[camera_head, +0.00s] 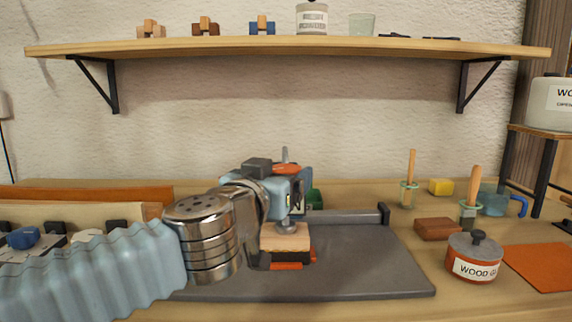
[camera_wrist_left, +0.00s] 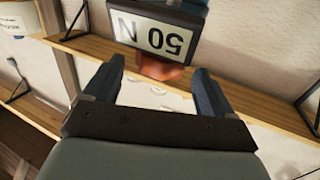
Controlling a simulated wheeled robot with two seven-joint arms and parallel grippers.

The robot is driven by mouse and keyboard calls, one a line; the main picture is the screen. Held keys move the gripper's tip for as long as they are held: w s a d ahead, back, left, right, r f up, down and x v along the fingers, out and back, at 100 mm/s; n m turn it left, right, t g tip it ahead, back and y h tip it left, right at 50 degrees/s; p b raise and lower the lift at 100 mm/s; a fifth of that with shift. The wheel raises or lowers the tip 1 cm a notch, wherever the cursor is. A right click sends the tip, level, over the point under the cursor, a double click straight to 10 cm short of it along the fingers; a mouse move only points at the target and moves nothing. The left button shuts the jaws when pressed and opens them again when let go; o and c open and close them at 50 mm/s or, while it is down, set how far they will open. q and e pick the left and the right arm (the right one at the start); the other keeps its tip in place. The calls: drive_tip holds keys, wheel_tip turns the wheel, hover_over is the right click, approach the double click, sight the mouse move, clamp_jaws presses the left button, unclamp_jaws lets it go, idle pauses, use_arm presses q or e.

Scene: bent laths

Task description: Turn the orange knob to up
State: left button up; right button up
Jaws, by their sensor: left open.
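The orange knob (camera_head: 287,168) shows as a small elongated piece at the top of the bench device, partly hidden by my left gripper. It also shows in the left wrist view (camera_wrist_left: 163,68), beside a dark box with a white "50 N" label (camera_wrist_left: 152,36) that appears upside down. My left gripper (camera_head: 284,187) is at the device, its arm coming in from the left. In the wrist view its fingers are open, one on each side of the knob, with gaps showing. I cannot tell how far the fingertips reach along the knob. My right gripper is not in view.
A layered block (camera_head: 285,238) sits below the gripper over a grey base plate (camera_head: 370,270). To the right are a glue pot (camera_head: 474,262), a brown block (camera_head: 437,229), brushes in jars and an orange mat (camera_head: 540,266). A wall shelf (camera_head: 290,46) runs above.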

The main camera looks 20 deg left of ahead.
sight(286, 168)
use_arm(q)
drive_tip(key=shift+w+d, duration=0.15)
drive_tip(key=shift+w, duration=1.7)
drive_tip(key=shift+f, duration=0.1)
drive_tip(key=c, duration=1)
